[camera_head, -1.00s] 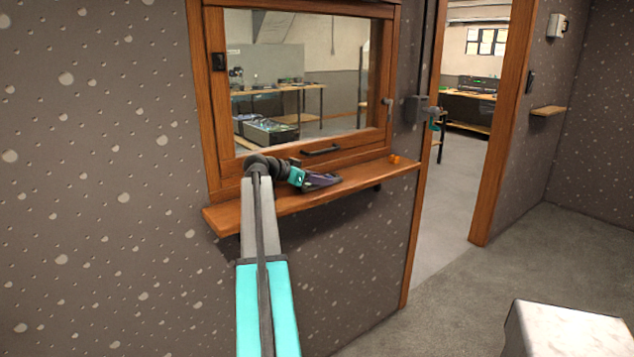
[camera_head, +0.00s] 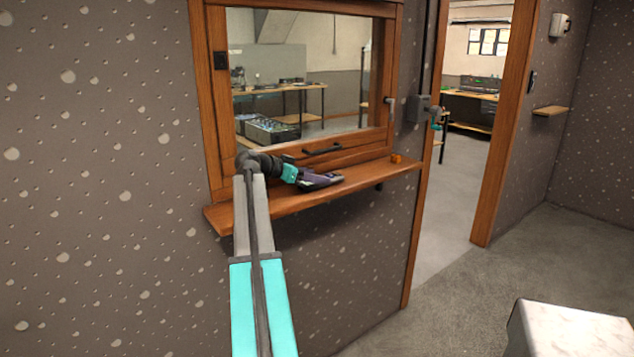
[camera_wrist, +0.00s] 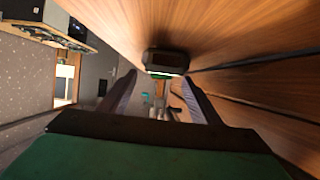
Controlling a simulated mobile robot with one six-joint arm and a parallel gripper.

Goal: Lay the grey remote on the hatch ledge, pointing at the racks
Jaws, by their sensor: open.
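My gripper (camera_head: 336,179) is open and low over the wooden hatch ledge (camera_head: 270,207), reaching along it to the right. In the wrist view its two dark fingers (camera_wrist: 160,78) stand apart. A dark grey block with a green and pale end (camera_wrist: 166,62), which looks like the grey remote, lies on the wood just ahead of and between the fingertips. It seems free of the fingers, though contact is hard to tell. In the head view I cannot separate it clearly from the dark fingers, and its pointing direction is unclear.
A small orange object (camera_head: 396,159) sits at the ledge's right end. The hatch window (camera_head: 310,80) with a black handle (camera_head: 322,151) stands behind the ledge. An open doorway (camera_head: 465,150) is to the right, and a pale-topped block (camera_head: 570,330) is at the lower right.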

